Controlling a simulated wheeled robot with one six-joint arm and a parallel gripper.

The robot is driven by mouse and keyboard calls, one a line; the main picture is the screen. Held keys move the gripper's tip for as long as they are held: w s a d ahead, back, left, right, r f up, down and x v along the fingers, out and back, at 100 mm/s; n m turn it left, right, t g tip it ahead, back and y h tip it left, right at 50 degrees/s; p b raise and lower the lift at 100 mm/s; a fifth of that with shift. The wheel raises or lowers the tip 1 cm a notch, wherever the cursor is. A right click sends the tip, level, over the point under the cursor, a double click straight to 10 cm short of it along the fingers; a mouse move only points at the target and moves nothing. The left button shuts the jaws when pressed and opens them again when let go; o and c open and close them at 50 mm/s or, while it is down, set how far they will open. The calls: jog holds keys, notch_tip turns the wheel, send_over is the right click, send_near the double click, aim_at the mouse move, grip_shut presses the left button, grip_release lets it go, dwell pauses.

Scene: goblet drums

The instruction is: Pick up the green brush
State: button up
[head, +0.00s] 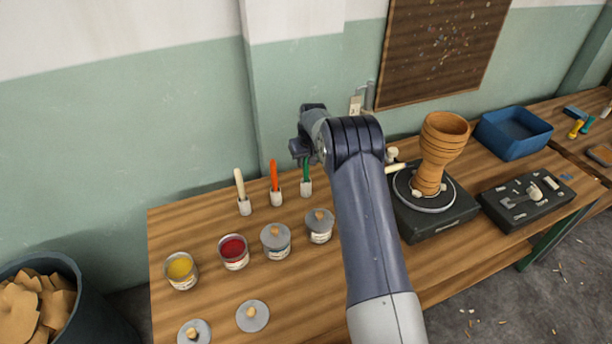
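The green brush (306,169) stands upright in a small pale holder (306,188), the rightmost of three in a row near the back of the wooden table. Only its lower part shows. My gripper (301,152) is at the top of the brush in the picture and covers its upper end. My arm comes up from the lower right. The fingers are small and partly hidden by the wrist, so I cannot tell whether they are open or shut on the brush.
A white brush (239,183) and an orange brush (273,174) stand in holders to the left. Open yellow (181,271) and red (233,252) paint cans and lidded cans (275,240) are in front. A wooden goblet drum (439,150) stands on a turntable (436,218) at right.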

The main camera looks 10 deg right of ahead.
grip_shut()
notch_tip(320, 180, up, 10)
jog(key=shift+r+b, duration=0.1)
jog(key=shift+b, duration=0.3)
dwell(0.3)
